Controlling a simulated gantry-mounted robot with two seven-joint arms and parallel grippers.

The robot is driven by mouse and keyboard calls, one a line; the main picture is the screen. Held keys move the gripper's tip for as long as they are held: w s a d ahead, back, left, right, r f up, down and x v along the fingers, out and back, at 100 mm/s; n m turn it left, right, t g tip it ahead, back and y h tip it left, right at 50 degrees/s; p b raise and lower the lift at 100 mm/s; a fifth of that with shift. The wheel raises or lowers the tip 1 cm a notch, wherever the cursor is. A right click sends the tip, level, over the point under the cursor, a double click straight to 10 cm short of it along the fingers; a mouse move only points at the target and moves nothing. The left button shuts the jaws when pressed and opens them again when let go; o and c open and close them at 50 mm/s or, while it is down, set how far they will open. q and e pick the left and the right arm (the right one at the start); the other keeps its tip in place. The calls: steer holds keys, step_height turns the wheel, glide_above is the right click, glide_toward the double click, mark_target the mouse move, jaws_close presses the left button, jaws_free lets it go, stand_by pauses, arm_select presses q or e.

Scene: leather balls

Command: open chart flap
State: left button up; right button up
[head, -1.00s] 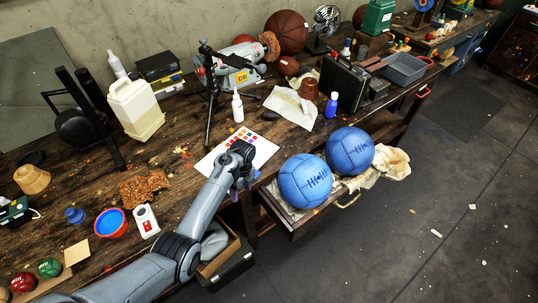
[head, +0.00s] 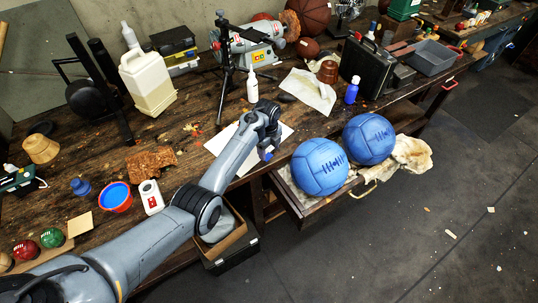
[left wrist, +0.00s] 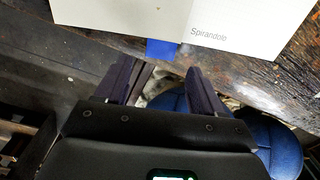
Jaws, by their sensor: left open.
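The chart (head: 222,140) is a white sheet on the bench near its front edge, partly hidden by my left arm in the head view. In the left wrist view it shows as pale panels (left wrist: 120,14) with a line between them; the right panel reads "Spirandolo". A small blue tab (left wrist: 162,48) is at the chart's near edge. My left gripper (left wrist: 168,78) is open, its fingers pointing toward the tab, with nothing visibly held. In the head view the left gripper (head: 266,146) is over the chart's front edge. My right gripper is out of view.
Two blue balls (head: 320,167) (head: 369,139) sit in an open drawer (head: 325,207) to the right of the gripper. A white bottle (head: 252,86) and a black tripod (head: 226,75) stand behind the chart. An orange-rimmed blue tub (head: 115,197) is left of my arm.

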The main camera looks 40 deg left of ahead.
mark_target(269, 158)
arm_select(q)
steer(key=shift+w+f+b, duration=0.1)
steer(key=shift+f+b, duration=0.25)
steer(key=shift+f, duration=1.4)
jaws_close()
